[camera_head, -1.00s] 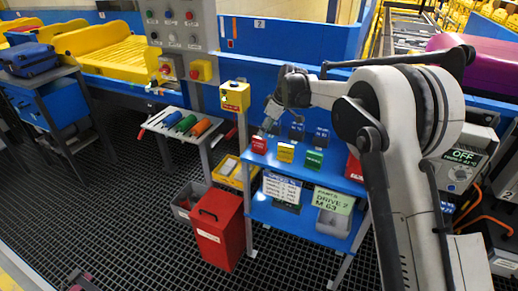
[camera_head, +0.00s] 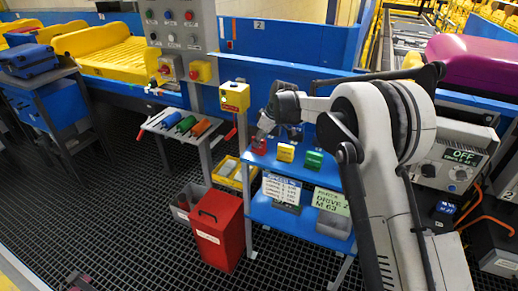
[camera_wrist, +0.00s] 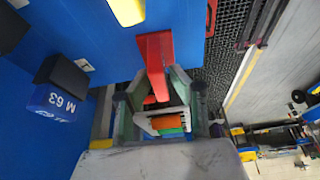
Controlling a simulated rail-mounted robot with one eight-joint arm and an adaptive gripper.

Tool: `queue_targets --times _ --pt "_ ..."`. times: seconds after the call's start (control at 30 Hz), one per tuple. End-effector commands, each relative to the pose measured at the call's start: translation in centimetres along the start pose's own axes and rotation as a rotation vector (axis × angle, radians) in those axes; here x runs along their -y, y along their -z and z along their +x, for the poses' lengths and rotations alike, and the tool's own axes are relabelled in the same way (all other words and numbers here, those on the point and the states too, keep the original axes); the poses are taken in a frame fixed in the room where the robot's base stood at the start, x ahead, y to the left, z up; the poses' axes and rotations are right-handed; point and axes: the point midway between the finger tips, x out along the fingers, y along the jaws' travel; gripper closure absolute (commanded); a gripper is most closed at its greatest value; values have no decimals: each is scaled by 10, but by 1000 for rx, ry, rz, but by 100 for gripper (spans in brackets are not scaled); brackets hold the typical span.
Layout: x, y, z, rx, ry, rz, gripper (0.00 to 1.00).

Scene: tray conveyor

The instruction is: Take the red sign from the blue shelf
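The red sign (camera_head: 259,146) stands at the left end of the blue shelf's (camera_head: 302,217) upper level, partly covered by my gripper (camera_head: 267,131). In the wrist view the red sign (camera_wrist: 155,48) reaches down between the two fingers of my gripper (camera_wrist: 158,92). The fingers are spread, one on each side of the sign, with gaps visible beside it. Whether a finger touches the sign is hard to tell.
A yellow sign (camera_head: 286,152) and a green sign (camera_head: 314,159) stand right of the red one. A yellow button box (camera_head: 235,97) on a post and a tool table (camera_head: 179,124) are at the left.

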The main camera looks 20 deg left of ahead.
Motion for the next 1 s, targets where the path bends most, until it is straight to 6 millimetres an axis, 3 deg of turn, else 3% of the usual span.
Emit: queue_targets --times 0.03,0.13,0.63,0.77,0.9,1.0 --pt "0 0 0 0 0 0 88" --pt "0 0 0 0 0 0 100" --pt "0 2 -6 0 0 0 100" --pt "0 7 -18 0 0 0 100" --pt "2 18 -43 0 0 0 100" --pt "24 20 -52 0 1 -2 100"
